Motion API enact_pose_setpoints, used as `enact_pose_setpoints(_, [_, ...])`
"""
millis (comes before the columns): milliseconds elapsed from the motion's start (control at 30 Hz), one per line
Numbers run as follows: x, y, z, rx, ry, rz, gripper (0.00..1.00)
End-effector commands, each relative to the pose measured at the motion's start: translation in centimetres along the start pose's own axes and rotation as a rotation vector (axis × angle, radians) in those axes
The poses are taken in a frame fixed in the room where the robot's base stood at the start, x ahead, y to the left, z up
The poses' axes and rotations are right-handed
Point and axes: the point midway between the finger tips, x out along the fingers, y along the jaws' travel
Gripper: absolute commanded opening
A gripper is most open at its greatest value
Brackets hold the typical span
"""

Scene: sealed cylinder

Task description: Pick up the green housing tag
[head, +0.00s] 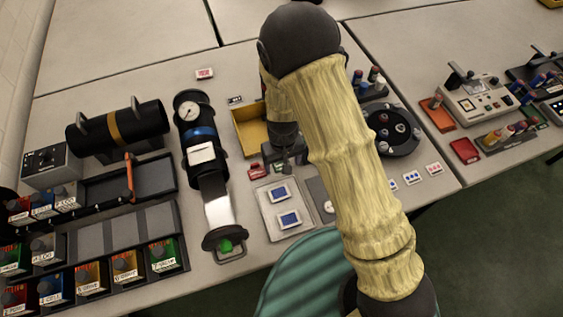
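A small green piece (225,246) sits at the black round end flange of the sealed cylinder, near the front edge of the table; it may be the green housing tag, but it is too small to read. The cylinder (201,152) lies lengthwise, with a gauge at its far end, a blue band and a silver tube toward the flange. My gripper (285,160) points down at the table, to the right of the cylinder and well behind the green piece. Its fingers are small and dark, so its opening is unclear. My arm hides part of the table.
A red tag (257,171) lies just left of my gripper. A grey tray (268,211) with blue-faced pieces is in front of it, and a yellow bin (246,132) behind. Racks of coloured boxes (88,277) fill the left front. A black round holder (388,148) stands right of my arm.

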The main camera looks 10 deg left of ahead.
Motion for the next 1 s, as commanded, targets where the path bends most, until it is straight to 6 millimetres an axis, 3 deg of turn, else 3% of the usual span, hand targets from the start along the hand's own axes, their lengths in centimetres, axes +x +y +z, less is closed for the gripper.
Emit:
enact_pose_setpoints(200, [0.0,0.0,0.0,0.000,0.000,0.000,0.73])
enact_pose_setpoints(433, [0.0,0.0,0.0,0.000,0.000,0.000,0.27])
enact_pose_setpoints(767, [-0.3,0.0,0.0,0.001,0.001,0.000,0.27])
enact_pose_setpoints(1000, [-3.1,0.0,-0.1,-0.001,0.004,0.000,0.27])
